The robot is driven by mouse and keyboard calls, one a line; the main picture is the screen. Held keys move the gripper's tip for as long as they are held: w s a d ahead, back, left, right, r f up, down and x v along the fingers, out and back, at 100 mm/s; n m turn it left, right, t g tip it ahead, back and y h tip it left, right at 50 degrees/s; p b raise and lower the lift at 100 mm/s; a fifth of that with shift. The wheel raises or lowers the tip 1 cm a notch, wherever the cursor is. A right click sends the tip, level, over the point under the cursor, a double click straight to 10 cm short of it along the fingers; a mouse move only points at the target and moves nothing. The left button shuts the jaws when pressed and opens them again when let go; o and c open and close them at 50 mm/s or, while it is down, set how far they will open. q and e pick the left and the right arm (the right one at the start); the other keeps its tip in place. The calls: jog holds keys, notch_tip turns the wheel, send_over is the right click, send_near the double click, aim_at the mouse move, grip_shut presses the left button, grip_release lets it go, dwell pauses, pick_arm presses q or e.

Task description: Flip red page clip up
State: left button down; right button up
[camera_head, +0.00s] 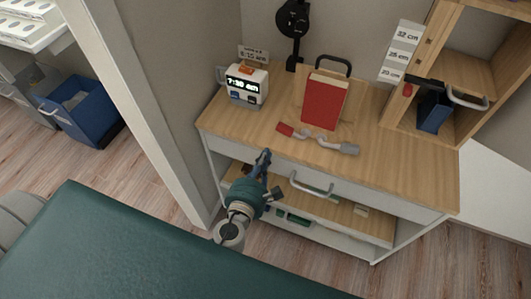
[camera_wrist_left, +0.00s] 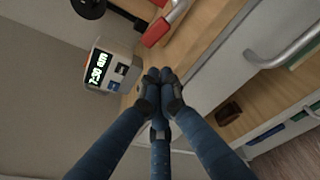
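The red page clip (camera_head: 285,129) has a red pad on a pale metal arm. It lies low over the desk in front of the book stand (camera_head: 309,88), which holds a red book (camera_head: 325,101). A similar grey clip (camera_head: 350,149) extends to the right. My left gripper (camera_head: 263,160) is in front of the desk's front edge, below and left of the red clip and apart from it. In the left wrist view the fingers (camera_wrist_left: 162,77) are together and empty, with the red clip (camera_wrist_left: 155,32) beyond them. My right gripper is not in view.
A white clock (camera_head: 246,84) stands at the desk's left, near a partition. A shelf unit (camera_head: 470,75) stands at the right. A drawer handle (camera_head: 312,187) juts from the desk front near my gripper. The desk top (camera_head: 400,175) is bare at right.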

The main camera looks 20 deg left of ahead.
aim_at(271, 144)
pick_arm(q)
jog(key=w, duration=0.2)
jog(key=w+f, duration=0.1)
jog(key=w, duration=0.4)
jog(key=shift+w+a+f, duration=0.2)
jog(key=shift+w+a, duration=0.05)
jog(key=shift+w, duration=0.05)
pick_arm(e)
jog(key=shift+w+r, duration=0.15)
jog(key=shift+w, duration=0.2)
pick_arm(q)
jog(key=shift+a, duration=0.1)
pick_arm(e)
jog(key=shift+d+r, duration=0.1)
